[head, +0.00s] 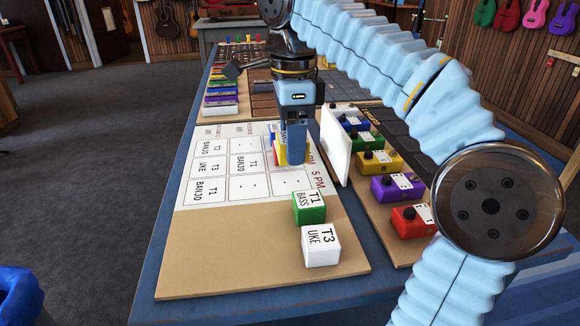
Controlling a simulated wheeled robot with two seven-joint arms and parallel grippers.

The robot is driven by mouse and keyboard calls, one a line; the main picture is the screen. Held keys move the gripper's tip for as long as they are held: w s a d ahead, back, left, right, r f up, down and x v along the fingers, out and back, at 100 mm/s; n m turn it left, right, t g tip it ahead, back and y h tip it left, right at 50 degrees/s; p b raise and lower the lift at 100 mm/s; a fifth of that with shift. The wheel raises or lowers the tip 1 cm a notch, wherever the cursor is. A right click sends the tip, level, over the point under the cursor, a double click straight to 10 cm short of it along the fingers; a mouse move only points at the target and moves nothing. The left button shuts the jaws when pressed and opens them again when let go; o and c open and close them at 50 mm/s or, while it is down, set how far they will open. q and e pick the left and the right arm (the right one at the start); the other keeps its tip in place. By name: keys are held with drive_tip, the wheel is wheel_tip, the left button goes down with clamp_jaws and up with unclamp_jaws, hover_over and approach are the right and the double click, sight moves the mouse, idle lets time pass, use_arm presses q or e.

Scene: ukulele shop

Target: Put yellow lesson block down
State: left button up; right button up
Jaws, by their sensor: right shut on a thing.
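My right gripper (293,158) points down over the upper right of the white lesson chart (200,194). It is shut on the yellow lesson block (279,154), which is mostly hidden behind the fingers. Blue and red patches also show beside the fingers; I cannot tell where one piece ends and another begins, or whether the yellow block touches the chart. My left gripper is not in view.
A white upright panel (336,146) stands just right of the gripper. Beyond it is a row of coloured pedals, with a red one (408,222) nearest. Stacked coloured pieces (220,98) lie at the back left. The tan board's lower left is bare.

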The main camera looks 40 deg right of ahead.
approach(290, 182)
drive_tip(key=shift+s+a+f+b, duration=0.3)
drive_tip(key=shift+s+a+f, duration=0.1)
drive_tip(key=shift+s+f, duration=0.25)
drive_tip(key=f, duration=0.2)
drive_tip(key=w+d+f, duration=0.1)
drive_tip(key=shift+f+b, duration=0.35)
drive_tip(key=shift+b, duration=0.05)
drive_tip(key=shift+a+f, duration=0.1)
drive_tip(key=shift+f, duration=0.4)
drive_tip(key=shift+f, duration=0.2)
drive_tip(key=o, duration=1.1)
drive_tip(key=shift+c, duration=0.2)
drive_tip(key=shift+r, duration=0.1)
